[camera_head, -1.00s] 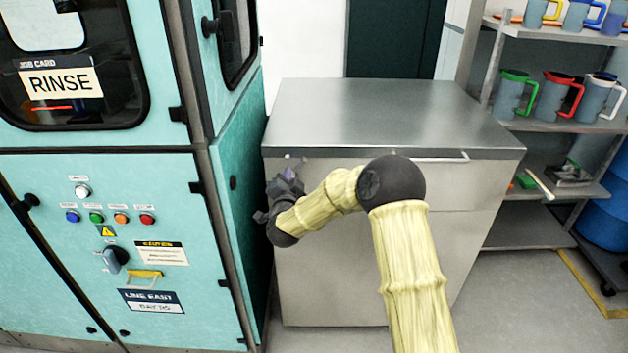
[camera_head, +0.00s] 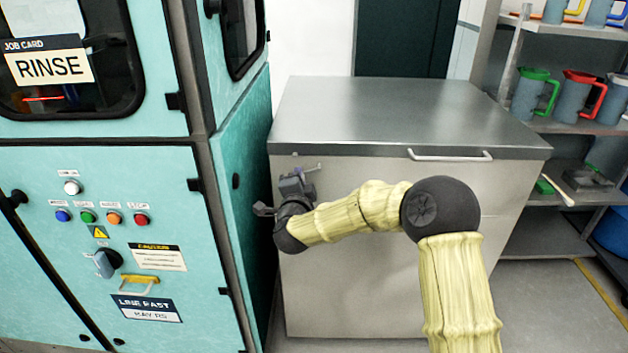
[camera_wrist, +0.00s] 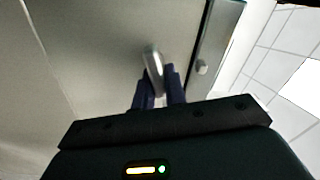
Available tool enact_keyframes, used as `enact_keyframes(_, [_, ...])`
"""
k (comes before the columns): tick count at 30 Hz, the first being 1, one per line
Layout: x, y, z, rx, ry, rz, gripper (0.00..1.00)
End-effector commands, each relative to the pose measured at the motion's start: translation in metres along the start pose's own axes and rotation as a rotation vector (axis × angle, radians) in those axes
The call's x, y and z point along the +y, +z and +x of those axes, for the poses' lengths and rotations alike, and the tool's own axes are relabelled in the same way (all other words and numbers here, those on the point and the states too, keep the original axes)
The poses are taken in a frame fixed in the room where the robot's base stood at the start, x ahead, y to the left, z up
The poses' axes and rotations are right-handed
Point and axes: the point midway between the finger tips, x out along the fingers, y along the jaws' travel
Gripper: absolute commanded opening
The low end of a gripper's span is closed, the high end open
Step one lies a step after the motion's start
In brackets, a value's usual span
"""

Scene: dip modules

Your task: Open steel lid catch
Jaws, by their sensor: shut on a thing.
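The steel lid (camera_head: 400,115) lies flat on top of the steel cabinet (camera_head: 350,270). The lid catch is a small silver lever (camera_wrist: 152,62) in the wrist view. My gripper (camera_wrist: 160,88) is shut on it, with one dark finger on each side of its lower end. In the head view my gripper (camera_head: 296,184) is at the cabinet's upper left front, just under the lid edge. The catch is mostly hidden there by my gripper.
A teal machine (camera_head: 110,170) stands close on the left, with little room beside my gripper. A bar handle (camera_head: 450,156) is on the front right of the lid. A shelf with jugs (camera_head: 530,95) stands at the right. The floor in front of the shelf is clear.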

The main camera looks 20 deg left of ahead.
Motion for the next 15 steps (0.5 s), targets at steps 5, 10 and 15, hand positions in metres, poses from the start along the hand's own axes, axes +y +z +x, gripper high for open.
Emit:
enact_keyframes(5, [0.0016,0.0072,-0.0027,-0.011,0.004,0.015,0.0])
enact_keyframes(10, [0.001,0.0083,-0.0032,-0.013,0.003,0.017,0.0])
enact_keyframes(15, [0.0013,0.0082,-0.0032,-0.013,0.004,0.016,0.0])
